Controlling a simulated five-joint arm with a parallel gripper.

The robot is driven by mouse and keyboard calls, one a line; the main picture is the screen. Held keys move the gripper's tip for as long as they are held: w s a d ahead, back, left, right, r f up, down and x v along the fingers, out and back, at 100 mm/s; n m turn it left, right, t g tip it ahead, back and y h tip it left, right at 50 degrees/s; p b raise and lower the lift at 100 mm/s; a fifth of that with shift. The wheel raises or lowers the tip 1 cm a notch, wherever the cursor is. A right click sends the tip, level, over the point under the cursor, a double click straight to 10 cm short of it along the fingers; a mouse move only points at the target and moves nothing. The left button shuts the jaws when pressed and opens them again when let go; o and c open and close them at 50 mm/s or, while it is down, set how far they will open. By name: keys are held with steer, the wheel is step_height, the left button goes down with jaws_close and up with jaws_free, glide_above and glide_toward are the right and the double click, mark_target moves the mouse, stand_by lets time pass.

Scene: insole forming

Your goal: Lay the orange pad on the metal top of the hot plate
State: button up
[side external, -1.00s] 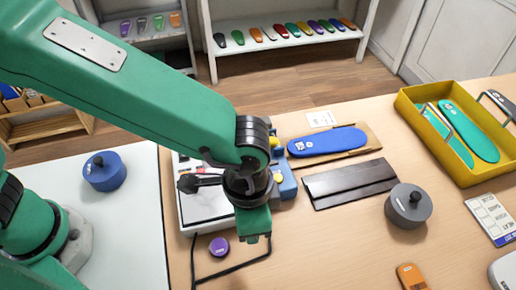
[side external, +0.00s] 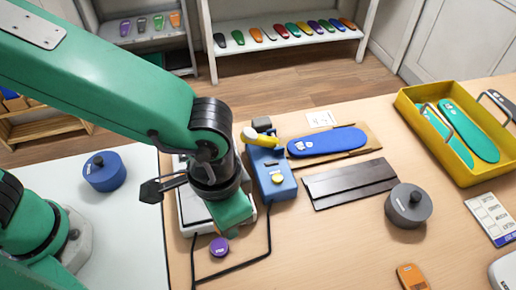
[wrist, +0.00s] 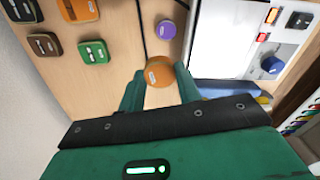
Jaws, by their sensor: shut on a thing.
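The hot plate (side external: 185,222) is a white box on the wooden table at left centre, partly hidden behind my arm in the side view. Its pale metal top (wrist: 213,38) shows at the upper right in the wrist view, beside a panel with a blue knob. My gripper (side external: 234,218) is over the hot plate's right front part in the side view. In the wrist view, my gripper (wrist: 158,86) is shut on the round orange pad (wrist: 158,70), which sits between the green fingers. The held pad is hidden in the side view.
A purple disc (side external: 219,247) lies close in front of the hot plate. A blue device with a yellow lever (side external: 275,178) stands right of it. A cable runs along the front. A blue insole (side external: 327,141), a dark folder (side external: 350,183) and a grey knobbed weight (side external: 408,206) lie farther right.

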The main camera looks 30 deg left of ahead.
steer(key=s+a+r+n, duration=0.3)
steer(key=s+a+n, duration=0.1)
steer(key=a+n, duration=0.1)
steer(key=shift+a+r+n, duration=0.2)
steer(key=shift+a+n, duration=0.05)
steer(key=shift+n, duration=0.25)
steer(key=shift+w, duration=0.1)
steer(key=w+a+f, duration=0.1)
steer(key=w+f, duration=0.1)
steer(key=w, duration=0.1)
steer(key=w+a+f, duration=0.1)
steer(key=w+f, duration=0.1)
steer(key=w, duration=0.2)
steer(key=w+a+f, duration=0.1)
steer(key=w+f, duration=0.2)
steer(key=w, duration=0.1)
steer(key=shift+a, duration=0.2)
steer(key=shift+f, duration=2.05)
steer(key=shift+f, duration=0.15)
steer(key=o, duration=0.9)
